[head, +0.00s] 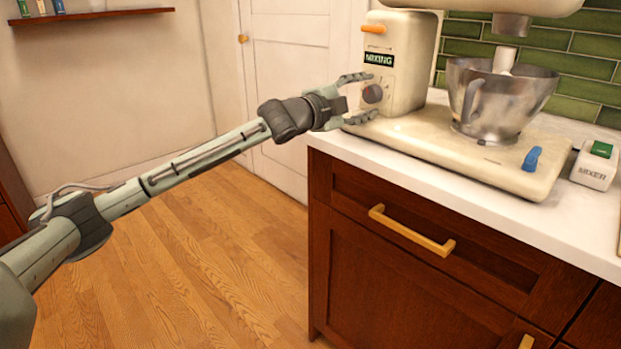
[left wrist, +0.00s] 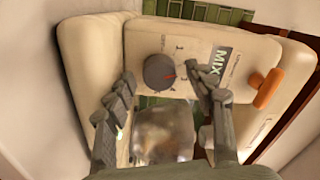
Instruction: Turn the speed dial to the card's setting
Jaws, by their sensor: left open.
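The speed dial (head: 373,93) is a dark round knob with a red pointer on the cream mixer's (head: 405,60) upright front, below a "MIXING" label (head: 379,59). In the left wrist view the dial (left wrist: 159,71) sits beyond and between my fingers, its red mark toward the right of the picture, with small marks around it. My left gripper (head: 366,97) is open, its fingers above and below the dial in the head view. In the left wrist view the left gripper (left wrist: 165,88) seems empty; contact cannot be told. I see no setting card. My right gripper is not in view.
An orange lever (head: 373,29) is above the label. A metal bowl (head: 490,100) stands on the mixer base, with a blue lever (head: 532,158) at its front. A white box marked "MIXER" with a green button (head: 601,149) is at the right. The counter front (head: 420,199) is clear.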

